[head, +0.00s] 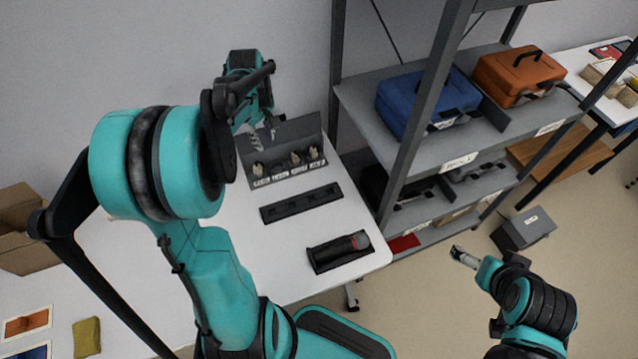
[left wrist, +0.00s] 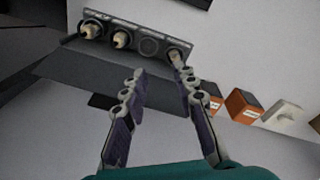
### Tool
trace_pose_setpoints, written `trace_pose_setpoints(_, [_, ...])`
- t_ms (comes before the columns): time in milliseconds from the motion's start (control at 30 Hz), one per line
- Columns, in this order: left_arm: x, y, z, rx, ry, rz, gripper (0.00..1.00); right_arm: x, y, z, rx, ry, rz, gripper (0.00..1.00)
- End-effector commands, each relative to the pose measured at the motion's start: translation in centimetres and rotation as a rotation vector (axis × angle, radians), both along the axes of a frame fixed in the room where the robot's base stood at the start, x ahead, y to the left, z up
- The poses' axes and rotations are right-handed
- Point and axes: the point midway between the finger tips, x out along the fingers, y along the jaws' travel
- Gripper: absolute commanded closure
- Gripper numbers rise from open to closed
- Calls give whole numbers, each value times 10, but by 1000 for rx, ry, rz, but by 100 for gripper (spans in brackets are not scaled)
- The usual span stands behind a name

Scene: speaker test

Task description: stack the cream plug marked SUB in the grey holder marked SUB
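A dark grey sloped panel (head: 249,160) stands at the back of the white table. Several cream plugs (head: 295,159) sit in its row of labelled round sockets, and they also show in the left wrist view (left wrist: 120,39). One socket (left wrist: 150,47) is empty there. The labels are too small to read, so I cannot tell which plug or holder is SUB. My left gripper (head: 263,135) is over the panel's left part. In the left wrist view its fingers (left wrist: 161,77) are apart and empty, the right fingertip close to the end plug (left wrist: 175,57). My right gripper (head: 464,257) is away from the table.
A long black tray (head: 300,203) lies in front of the panel. Nearer is a black case with a red-tipped dark cylinder (head: 341,250). A grey shelf on the right holds a blue case (head: 425,100) and an orange case (head: 518,75).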

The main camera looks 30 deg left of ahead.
Motion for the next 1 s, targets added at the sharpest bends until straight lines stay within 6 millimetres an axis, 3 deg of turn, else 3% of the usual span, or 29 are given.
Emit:
trace_pose_setpoints(33, [-4,-25,12,21,-26,-94,72,0,0,0,0,0,0,0])
trace_pose_setpoints(200, [-19,-93,42,107,-123,-420,72,0,0,0,0,0,0,0])
trace_pose_setpoints(500, [-68,-195,59,287,-293,-969,72,0,0,0,0,0,0,0])
trace_pose_setpoints(700, [-96,-234,53,397,-383,-1237,72,0,0,0,0,0,0,0])
trace_pose_setpoints(1000, [-107,-249,48,451,-421,-1347,72,0,0,0,0,0,0,0])
